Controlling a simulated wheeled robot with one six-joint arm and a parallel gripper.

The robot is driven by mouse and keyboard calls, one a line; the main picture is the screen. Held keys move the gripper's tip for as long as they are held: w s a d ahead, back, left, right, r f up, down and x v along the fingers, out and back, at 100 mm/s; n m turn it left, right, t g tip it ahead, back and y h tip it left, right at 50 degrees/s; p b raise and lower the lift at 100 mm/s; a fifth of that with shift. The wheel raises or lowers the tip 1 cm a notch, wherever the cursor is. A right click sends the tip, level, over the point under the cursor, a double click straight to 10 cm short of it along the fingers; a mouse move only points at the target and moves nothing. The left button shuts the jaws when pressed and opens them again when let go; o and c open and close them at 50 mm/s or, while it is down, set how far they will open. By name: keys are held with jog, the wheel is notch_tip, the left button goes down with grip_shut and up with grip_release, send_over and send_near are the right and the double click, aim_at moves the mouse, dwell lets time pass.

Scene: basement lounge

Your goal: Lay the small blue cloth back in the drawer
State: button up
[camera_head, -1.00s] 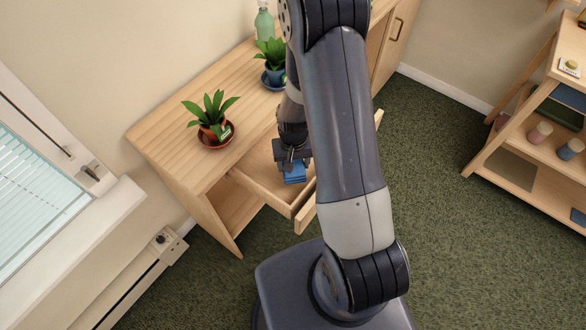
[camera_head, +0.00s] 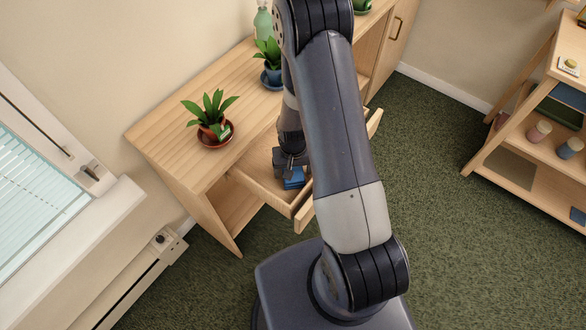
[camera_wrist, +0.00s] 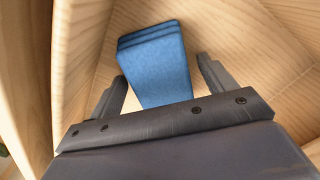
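The small blue cloth (camera_head: 294,180), folded in layers, lies inside the pulled-out drawer (camera_head: 262,190) of the wooden cabinet. In the wrist view the blue cloth (camera_wrist: 158,60) rests on the drawer's pale wooden floor. My gripper (camera_head: 290,167) is down at the drawer, right over the cloth. In the wrist view my gripper (camera_wrist: 163,70) is open, with one finger on either side of the cloth. A gap shows on the right; the left finger is very near the cloth's edge. My arm hides the right part of the drawer.
A potted plant in a terracotta pot (camera_head: 214,132) stands on the cabinet top (camera_head: 170,130) beside the drawer. A plant in a blue pot (camera_head: 271,76) and a green bottle (camera_head: 263,22) stand farther back. A wooden shelf (camera_head: 512,172) is at the right, with open carpet between.

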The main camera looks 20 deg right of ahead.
notch_tip(320, 180, up, 12)
dwell(1.0)
jog(key=shift+r, duration=0.1)
